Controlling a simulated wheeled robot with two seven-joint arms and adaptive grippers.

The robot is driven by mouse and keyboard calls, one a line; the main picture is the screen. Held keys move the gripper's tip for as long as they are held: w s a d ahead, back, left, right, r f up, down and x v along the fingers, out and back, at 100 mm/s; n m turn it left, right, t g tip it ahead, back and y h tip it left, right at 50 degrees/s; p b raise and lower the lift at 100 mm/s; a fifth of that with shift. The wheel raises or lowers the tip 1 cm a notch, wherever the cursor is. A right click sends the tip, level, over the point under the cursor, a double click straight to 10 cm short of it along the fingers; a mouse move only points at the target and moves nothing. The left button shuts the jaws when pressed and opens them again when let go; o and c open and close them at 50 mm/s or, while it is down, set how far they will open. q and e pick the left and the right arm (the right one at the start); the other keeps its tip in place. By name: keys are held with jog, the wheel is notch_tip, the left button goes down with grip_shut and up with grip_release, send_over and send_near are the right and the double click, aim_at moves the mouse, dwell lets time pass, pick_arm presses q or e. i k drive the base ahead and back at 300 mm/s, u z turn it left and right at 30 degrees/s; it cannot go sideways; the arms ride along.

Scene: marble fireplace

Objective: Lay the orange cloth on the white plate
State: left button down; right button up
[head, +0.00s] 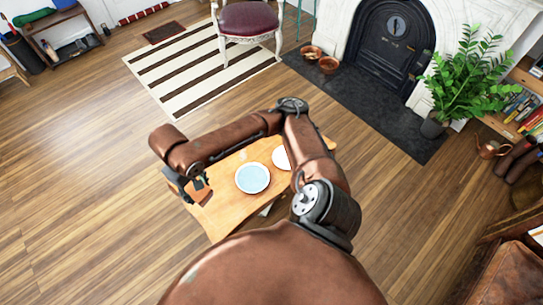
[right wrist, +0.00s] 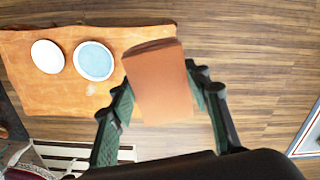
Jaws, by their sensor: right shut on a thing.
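The orange cloth (right wrist: 158,88) is a folded, upright piece between the fingers of my right gripper (right wrist: 160,92); it shows small in the head view (head: 203,194). My right gripper (head: 188,184) is shut on it over the left end of the wooden table. The white plate (right wrist: 47,56) lies on the table; in the head view (head: 281,158) my arm partly hides it. A white-rimmed plate with a pale blue middle (right wrist: 94,61) lies beside it, nearer the cloth, and shows in the head view (head: 252,178). Both plates look empty. My left gripper is out of view.
The low wooden table (head: 225,208) has bare room around the plates, and my right arm crosses above it. A striped rug (head: 190,70), a chair (head: 248,20), the fireplace (head: 392,45) and a potted plant (head: 460,80) stand farther off. The wooden floor around the table is open.

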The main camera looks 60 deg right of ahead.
aim_at(286, 158)
jog(key=k, duration=0.8)
jog(key=z, duration=1.55)
jog(key=i, duration=1.2)
jog(key=u, duration=0.85)
